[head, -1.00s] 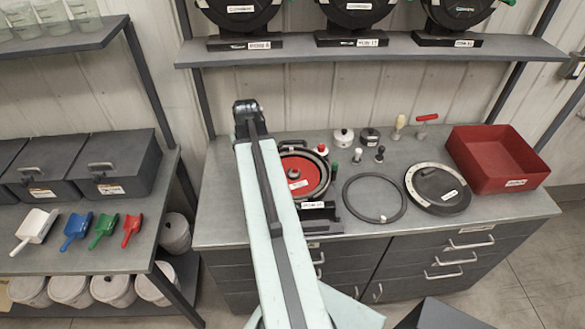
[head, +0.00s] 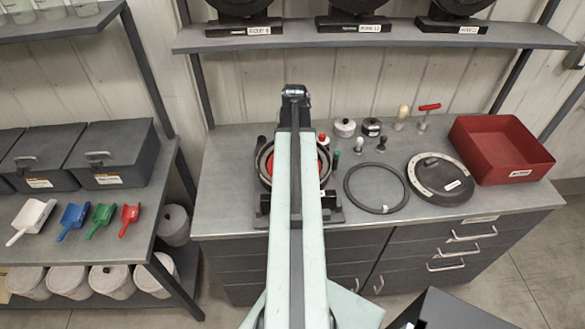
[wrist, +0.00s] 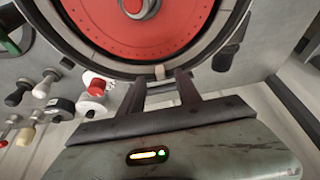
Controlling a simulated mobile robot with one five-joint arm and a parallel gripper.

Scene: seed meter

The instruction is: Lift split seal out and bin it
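The seed meter (head: 262,170) stands on the bench, mostly behind my arm in the head view. In the wrist view its red disc (wrist: 110,45) sits inside a dark ring seal (wrist: 105,72) within a grey housing. A small pale tab (wrist: 159,72) shows at the ring's edge. My gripper (wrist: 162,79) is open, its two fingers pointing at the rim, one on each side of the tab. I cannot tell whether they touch it. No split in the seal is visible.
A separate black ring (head: 347,188) lies flat on the bench, beside a dark round cover (head: 440,178). A red tray (head: 466,150) stands at the right end. Small knobs and a red-handled tool (head: 428,107) stand behind. A dark box (head: 450,312) shows at the bottom right.

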